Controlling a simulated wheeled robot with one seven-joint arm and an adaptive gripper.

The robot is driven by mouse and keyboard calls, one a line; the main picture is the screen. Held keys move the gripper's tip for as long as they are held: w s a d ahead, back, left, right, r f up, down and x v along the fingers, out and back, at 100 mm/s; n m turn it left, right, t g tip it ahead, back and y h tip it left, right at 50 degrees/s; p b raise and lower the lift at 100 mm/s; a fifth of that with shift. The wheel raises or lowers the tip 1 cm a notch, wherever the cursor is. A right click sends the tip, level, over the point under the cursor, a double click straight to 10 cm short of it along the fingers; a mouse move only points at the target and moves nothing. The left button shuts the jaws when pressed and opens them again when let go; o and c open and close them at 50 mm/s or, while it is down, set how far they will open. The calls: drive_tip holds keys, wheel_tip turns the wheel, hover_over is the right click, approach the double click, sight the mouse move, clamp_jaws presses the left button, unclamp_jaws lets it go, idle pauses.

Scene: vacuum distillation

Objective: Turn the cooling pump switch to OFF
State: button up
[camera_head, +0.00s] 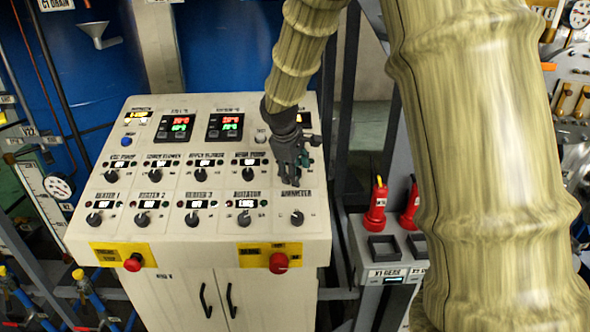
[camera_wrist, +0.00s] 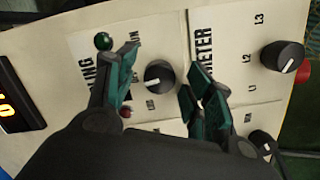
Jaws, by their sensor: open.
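My gripper (camera_head: 290,160) is over the right side of the sloped control panel (camera_head: 108,210). In the wrist view its two dark green fingers (camera_wrist: 160,75) are apart, one on each side of a black knob (camera_wrist: 159,76). The knob's white mark points left in the picture. The label beside it is partly hidden and ends in "ING"; a partly covered "RUN" mark is above the knob and a small mark is below it. I cannot tell whether a finger touches the knob. In the head view my gripper hides this knob.
A green lamp (camera_wrist: 104,41) and a red lamp (camera_wrist: 126,112) are close to the left finger. Another knob (camera_wrist: 283,56) with L1, L2, L3 marks is to the right. Red emergency buttons (camera_head: 278,263) are on the panel's front. Red-handled tools (camera_head: 376,205) stand at right.

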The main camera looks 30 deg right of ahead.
drive_tip(key=shift+c, duration=0.3)
drive_tip(key=c, duration=0.9)
drive_tip(key=shift+c, duration=0.2)
drive_tip(key=shift+m, duration=0.7)
drive_tip(key=o, duration=1)
drive_tip(key=shift+r, duration=0.1)
